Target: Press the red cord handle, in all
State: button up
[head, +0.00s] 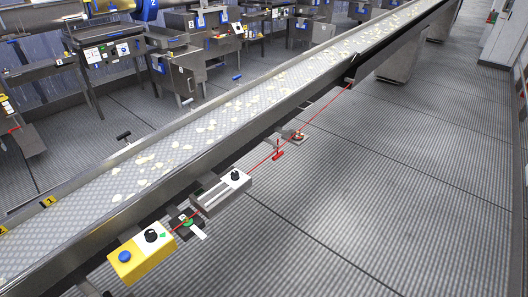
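A thin red cord (325,107) runs along the near side of the conveyor, from the control boxes at lower left up to a dark bracket (352,68) on the conveyor side.
The long conveyor (130,157) carries scattered pale pieces. A yellow box (140,258) with a blue button and black knob, and a grey box (220,190) with a black knob, are mounted on its near side. Ribbed floor (400,190) to the right is clear.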

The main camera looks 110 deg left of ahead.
aim_at(279, 154)
jog(key=u, duration=3.6)
